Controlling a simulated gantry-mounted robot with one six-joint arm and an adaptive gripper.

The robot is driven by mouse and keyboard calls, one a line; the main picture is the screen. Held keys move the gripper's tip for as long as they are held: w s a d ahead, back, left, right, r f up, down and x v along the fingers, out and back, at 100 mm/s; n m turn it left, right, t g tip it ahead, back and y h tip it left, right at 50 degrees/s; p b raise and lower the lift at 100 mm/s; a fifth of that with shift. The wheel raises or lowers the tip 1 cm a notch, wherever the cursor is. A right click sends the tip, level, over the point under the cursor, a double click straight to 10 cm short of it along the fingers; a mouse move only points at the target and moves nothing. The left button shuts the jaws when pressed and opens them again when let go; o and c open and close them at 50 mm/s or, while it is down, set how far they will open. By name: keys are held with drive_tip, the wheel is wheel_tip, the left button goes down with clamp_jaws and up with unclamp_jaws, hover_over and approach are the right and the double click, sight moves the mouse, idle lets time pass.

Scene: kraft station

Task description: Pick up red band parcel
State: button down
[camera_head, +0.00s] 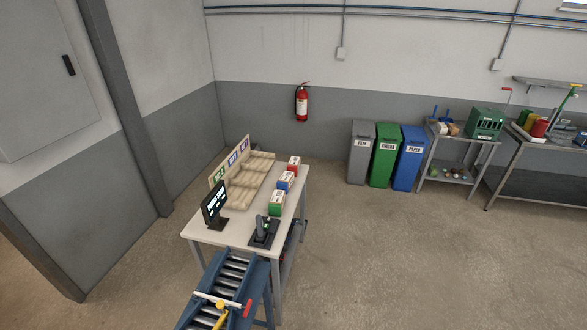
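My gripper is not visible in this view.
A wooden sorting rack (247,184) lies left of the parcels. A black screen (214,204) and a dark pad with a black device (264,233) are nearer. A roller conveyor (232,272) meets the table's near end. Open floor (370,250) lies to the right.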

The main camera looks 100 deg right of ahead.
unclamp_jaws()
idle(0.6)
